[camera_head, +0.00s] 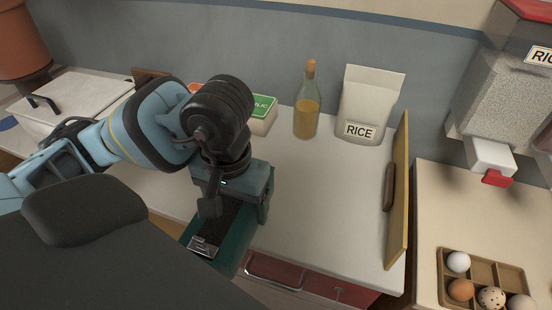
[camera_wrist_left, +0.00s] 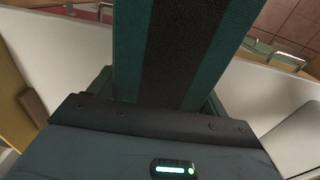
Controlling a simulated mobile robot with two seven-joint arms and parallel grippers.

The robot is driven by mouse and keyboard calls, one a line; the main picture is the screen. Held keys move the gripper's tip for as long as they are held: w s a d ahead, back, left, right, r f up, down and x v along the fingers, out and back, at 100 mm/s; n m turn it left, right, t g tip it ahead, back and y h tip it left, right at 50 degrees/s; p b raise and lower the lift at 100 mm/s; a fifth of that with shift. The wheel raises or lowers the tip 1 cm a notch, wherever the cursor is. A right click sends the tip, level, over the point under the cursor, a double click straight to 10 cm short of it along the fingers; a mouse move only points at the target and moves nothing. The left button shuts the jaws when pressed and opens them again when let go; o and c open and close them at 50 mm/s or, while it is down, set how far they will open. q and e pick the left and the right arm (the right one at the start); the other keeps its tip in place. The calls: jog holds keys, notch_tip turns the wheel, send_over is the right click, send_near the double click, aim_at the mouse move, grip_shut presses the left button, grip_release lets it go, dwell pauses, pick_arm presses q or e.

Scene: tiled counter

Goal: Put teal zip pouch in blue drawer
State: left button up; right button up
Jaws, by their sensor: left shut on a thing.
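My left gripper (camera_head: 235,200) points down over the counter's front edge, shut on the teal zip pouch (camera_head: 232,249). The pouch is teal with a wide black band down its middle and a silver piece on it. It hangs below the gripper, partly covered by it. In the left wrist view the woven pouch (camera_wrist_left: 215,50) runs up from between the jaws, which are mostly hidden. I cannot make out a blue drawer in either view. My right gripper is not in view.
A red drawer front (camera_head: 280,272) with a metal handle is under the counter. On the counter (camera_head: 325,195) stand an amber bottle (camera_head: 306,115) and a rice bag (camera_head: 366,110). An upright wooden board (camera_head: 398,200) edges it on the right. An egg tray (camera_head: 480,268) is beyond.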

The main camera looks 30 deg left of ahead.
pick_arm(q)
jog(key=shift+w+a, duration=0.1)
jog(key=shift+a, duration=0.05)
jog(key=w+a, duration=0.2)
jog(key=w, duration=0.3)
jog(key=w+a+f+p, duration=0.1)
jog(key=w+a, duration=0.1)
jog(key=w, duration=0.2)
jog(key=w+a, duration=0.2)
jog(key=w, duration=0.3)
jog(key=shift+w+f, duration=0.2)
jog(key=shift+w, duration=0.1)
notch_tip(320, 180, down, 3)
jog(key=shift+f+p, duration=0.15)
jog(key=shift+p, duration=0.3)
jog(key=shift+f, duration=0.1)
jog(key=shift+f, duration=0.25)
jog(key=o, duration=1)
jog(key=shift+s, duration=0.1)
jog(key=shift+r, duration=0.2)
